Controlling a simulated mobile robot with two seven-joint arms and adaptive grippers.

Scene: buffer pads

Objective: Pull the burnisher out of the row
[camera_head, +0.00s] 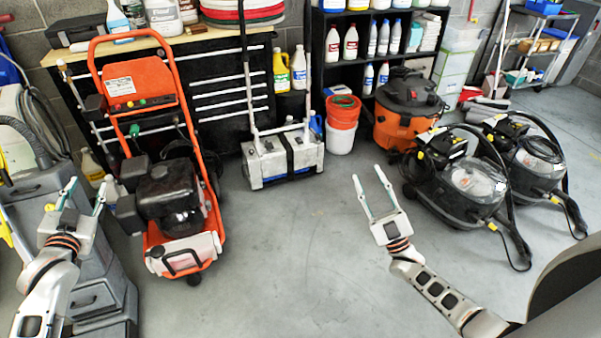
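No label I can read names the burnisher. An orange-framed machine (158,200) with a black engine, tall handle and control panel stands upright at left centre. A low grey-white machine (285,158) with a tall upright handle stands right of it, before the black cabinet. I cannot tell for certain which is the burnisher. My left gripper (85,192) is open and empty, left of the orange machine, apart from its handle in the picture. My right gripper (367,174) is open and empty over bare floor, right of the low machine and touching nothing.
An orange-and-black vacuum (406,112), red and white buckets (342,122) and two black machines (468,180) with hoses stand at the right. A grey stepped unit (100,285) is close by my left arm. The floor (290,260) in the middle is clear.

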